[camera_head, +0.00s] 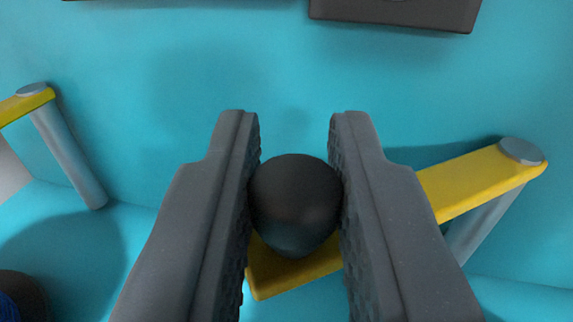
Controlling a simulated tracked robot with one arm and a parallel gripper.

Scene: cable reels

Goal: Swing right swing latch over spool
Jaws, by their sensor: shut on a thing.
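The right swing latch (470,185) is a yellow bar that turns on a grey post at its right end. A dark round knob (294,200) sits near its left end. My gripper (294,190) is shut on this knob, with one ridged grey finger against each side. The fingers hide the middle of the bar. The bar slopes from upper right to lower left. A dark round object with a blue part (20,298) is cut off at the lower left; it may be part of a spool, but I cannot tell.
Another yellow bar (30,101) on a grey post (72,155) stands at the left, mostly out of frame. A turquoise panel (190,70) fills the background. A dark box (395,12) is cut off at the top. The space above the fingers is clear.

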